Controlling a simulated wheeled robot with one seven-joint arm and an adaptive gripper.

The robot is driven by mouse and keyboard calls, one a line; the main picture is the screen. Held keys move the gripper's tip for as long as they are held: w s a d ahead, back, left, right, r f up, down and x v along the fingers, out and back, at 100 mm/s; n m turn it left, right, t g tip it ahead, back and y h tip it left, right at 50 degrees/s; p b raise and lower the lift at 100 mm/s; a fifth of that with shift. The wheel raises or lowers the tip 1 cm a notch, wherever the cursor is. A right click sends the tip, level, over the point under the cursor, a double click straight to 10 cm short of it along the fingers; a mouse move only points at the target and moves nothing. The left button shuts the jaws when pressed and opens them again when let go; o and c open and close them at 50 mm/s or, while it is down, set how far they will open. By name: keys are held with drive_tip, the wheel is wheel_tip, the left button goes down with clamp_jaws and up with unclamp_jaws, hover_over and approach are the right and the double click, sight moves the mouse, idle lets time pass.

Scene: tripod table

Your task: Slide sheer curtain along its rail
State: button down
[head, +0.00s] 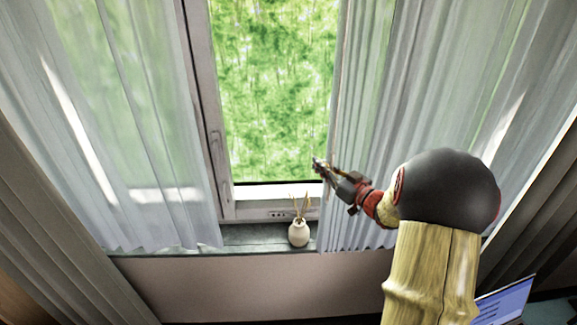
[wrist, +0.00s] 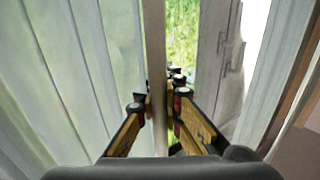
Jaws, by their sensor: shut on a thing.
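The right sheer curtain (head: 430,100) hangs in soft vertical folds to the right of the clear window pane. My gripper (head: 320,165) is at its left edge, a little above the sill. In the wrist view, my gripper (wrist: 159,108) is shut on the upright edge of the sheer curtain (wrist: 85,75), with a finger on each side of that edge. A second sheer curtain (head: 100,120) hangs at the left. The rail is out of view in both views.
A small white vase with reeds (head: 298,234) stands on the window sill (head: 255,238), below and left of my gripper. The window frame (head: 207,120) has a handle on its left side. Heavier grey drapes (head: 45,215) hang at the outer sides. A laptop screen (head: 503,303) shows at bottom right.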

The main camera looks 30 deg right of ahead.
drive_tip(key=s+d+p, duration=0.1)
drive_tip(key=s+d, duration=0.5)
drive_tip(key=d, duration=0.6)
drive_tip(key=s+d+p, duration=0.1)
drive_tip(key=s+d, duration=0.6)
drive_tip(key=d, duration=0.4)
drive_tip(key=shift+s+d, duration=0.3)
drive_tip(key=shift+d, duration=0.1)
drive_tip(key=shift+r, duration=0.1)
drive_tip(key=c, duration=2.2)
unclamp_jaws()
drive_tip(key=shift+o, duration=0.7)
drive_tip(key=s, duration=1.2)
drive_tip(key=shift+d, duration=0.35)
